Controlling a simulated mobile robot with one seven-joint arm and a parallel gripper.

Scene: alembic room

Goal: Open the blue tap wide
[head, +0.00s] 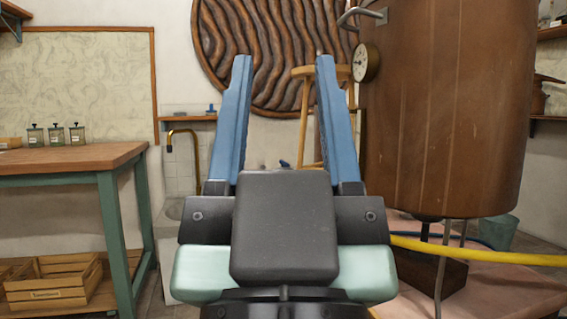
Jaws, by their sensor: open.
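My gripper (283,62) fills the middle of the head view, with two long blue fingers pointing up and away from me. The fingers are wide apart and nothing is between their tips. A small dark-blue handle (284,163), which may be the blue tap, shows low between the fingers, just above the dark palm block. It looks farther off than the gripper and does not appear touched. Its lower part is hidden by the palm, and how far it is turned cannot be told.
A copper tank (440,110) with a gauge (366,62) stands close on the right, above a yellow hose (480,252). A wooden stool (304,120) is behind the right finger. A brass spout (190,140) rises at a sink. A green-legged workbench (65,160) stands left.

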